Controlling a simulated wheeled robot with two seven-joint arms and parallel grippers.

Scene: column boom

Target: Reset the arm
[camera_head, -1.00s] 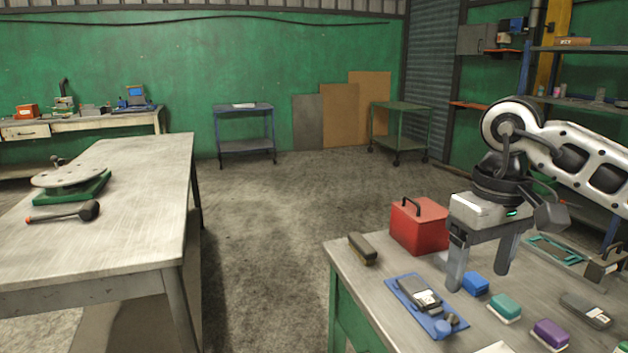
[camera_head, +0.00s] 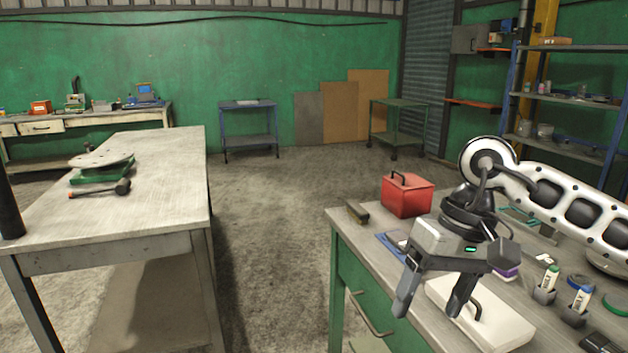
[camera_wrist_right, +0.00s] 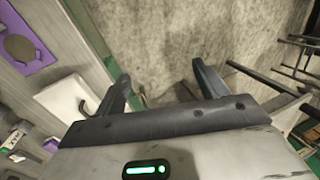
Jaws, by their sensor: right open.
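My right gripper (camera_head: 428,303) is in the head view at the right, above the front-left edge of the green workbench (camera_head: 346,262). Its two fingers point down, spread apart, with nothing between them. In the right wrist view the open fingers (camera_wrist_right: 163,92) have bare concrete floor and the bench edge beyond them. My right arm (camera_head: 560,195) reaches in from the right over the bench. A white case with a dark handle (camera_head: 500,325) lies on the bench beside and partly behind the fingers. My left gripper is out of view.
A red box (camera_head: 407,196) and a brush (camera_head: 356,212) stand at the bench's back left. Marker holders (camera_head: 545,294) are at the right. A blue mat (camera_head: 388,241) is mostly hidden behind my gripper. Another table (camera_head: 150,190) stands left, with clear floor (camera_head: 270,240) between.

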